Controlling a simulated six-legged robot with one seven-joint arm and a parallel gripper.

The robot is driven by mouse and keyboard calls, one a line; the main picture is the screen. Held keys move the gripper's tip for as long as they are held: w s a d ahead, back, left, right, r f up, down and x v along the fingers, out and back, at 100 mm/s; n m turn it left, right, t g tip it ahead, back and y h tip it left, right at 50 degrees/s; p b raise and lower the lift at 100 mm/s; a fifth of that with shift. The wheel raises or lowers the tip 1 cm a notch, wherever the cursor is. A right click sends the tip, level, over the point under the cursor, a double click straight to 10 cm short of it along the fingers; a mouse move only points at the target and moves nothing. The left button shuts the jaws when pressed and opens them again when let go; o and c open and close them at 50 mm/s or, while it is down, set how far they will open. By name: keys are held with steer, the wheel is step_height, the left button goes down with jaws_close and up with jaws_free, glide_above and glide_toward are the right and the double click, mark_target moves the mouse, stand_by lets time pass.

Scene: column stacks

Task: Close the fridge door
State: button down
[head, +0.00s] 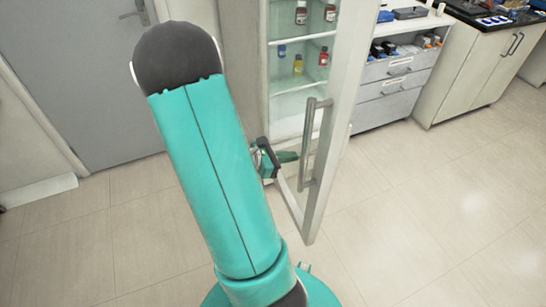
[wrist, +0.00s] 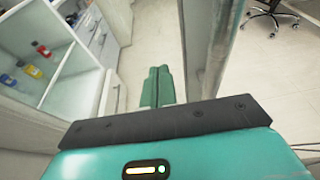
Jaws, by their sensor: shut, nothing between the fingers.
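The fridge is a white cabinet with shelves of small bottles, and its door (head: 334,110) stands open in the head view. The door is a pale frame with a glass pane and a vertical metal handle (head: 312,145). My gripper (head: 289,157) is beside the door, left of the handle. Its green fingers (wrist: 157,87) are together and empty in the wrist view. There the open fridge (wrist: 45,90) is on the left and the door (wrist: 218,50) on the right, with the fingers between them. I cannot tell whether the gripper touches the door.
A grey drawer unit (head: 397,80) and a black-topped counter (head: 478,65) stand right of the fridge. A grey room door (head: 85,80) is at the left. A wheeled chair (wrist: 272,12) shows in the wrist view. The tiled floor at the right is clear.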

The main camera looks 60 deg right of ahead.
steer(key=s+d, duration=0.2)
steer(key=shift+s+d, duration=0.3)
steer(key=shift+d, duration=0.1)
steer(key=shift+d, duration=0.1)
